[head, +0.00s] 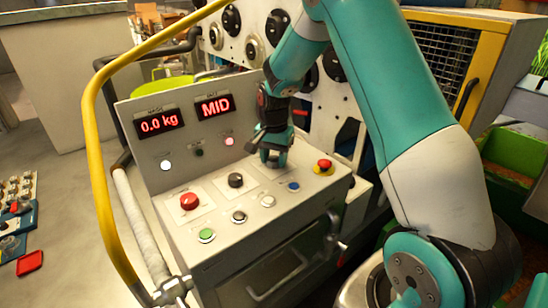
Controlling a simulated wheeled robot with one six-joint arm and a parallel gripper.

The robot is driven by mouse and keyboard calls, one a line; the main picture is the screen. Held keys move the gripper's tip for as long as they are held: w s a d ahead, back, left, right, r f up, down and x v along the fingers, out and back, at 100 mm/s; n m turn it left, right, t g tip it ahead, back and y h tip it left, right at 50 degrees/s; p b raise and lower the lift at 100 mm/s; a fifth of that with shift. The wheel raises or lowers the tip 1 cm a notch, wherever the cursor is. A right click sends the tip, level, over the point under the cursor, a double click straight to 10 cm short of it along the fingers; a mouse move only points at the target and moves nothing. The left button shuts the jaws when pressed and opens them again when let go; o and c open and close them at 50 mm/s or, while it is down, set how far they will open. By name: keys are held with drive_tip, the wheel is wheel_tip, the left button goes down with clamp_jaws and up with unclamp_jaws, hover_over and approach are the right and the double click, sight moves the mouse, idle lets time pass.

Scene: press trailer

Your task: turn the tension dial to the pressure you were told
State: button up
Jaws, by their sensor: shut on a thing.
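My gripper (272,158) points down onto the top of the grey control console (262,215), at its back right. It is shut on a dial there, which the fingers almost wholly hide. I cannot read a label or the dial's setting. A black knob (235,180) stands on a pale plate just left of my gripper, apart from it. On the upright panel behind, one red display (158,122) reads 0.0 kg and another display (213,106) reads MID.
A red button (189,201), a green button (206,235), a blue button (293,187) and a red emergency stop (323,166) sit close around on the console. A yellow rail (88,120) curves along the left. A yellow-framed mesh cabinet (445,50) stands behind right.

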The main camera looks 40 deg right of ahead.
sight(273, 159)
idle(0.3)
drive_tip(key=o, duration=0.9)
wheel_tip(273, 159, up, 18)
drive_tip(key=b, duration=0.3)
drive_tip(key=shift+f, duration=0.25)
drive_tip(key=shift+a, duration=0.1)
drive_tip(key=s+a+n+y, duration=0.2)
drive_tip(key=s+a+n, duration=0.9)
drive_tip(key=s+a, duration=0.45)
drive_tip(key=s+a+f+n, duration=0.1)
drive_tip(key=s+a+n, duration=0.1)
drive_tip(key=s, duration=0.2)
drive_tip(key=s+a+f+n+y, duration=0.1)
drive_tip(key=s+a+n, duration=0.2)
drive_tip(key=s, duration=0.1)
drive_tip(key=s+a+f+n+y, duration=0.1)
drive_tip(key=s+a+n, duration=0.1)
drive_tip(key=s+a, duration=0.1)
drive_tip(key=shift+s+a+f+n, duration=0.15)
drive_tip(key=shift+s+n, duration=0.05)
drive_tip(key=shift+s, duration=0.25)
drive_tip(key=shift+s+a+f+n, duration=0.1)
drive_tip(key=shift+s+f+n, duration=0.1)
drive_tip(key=shift+s, duration=0.2)
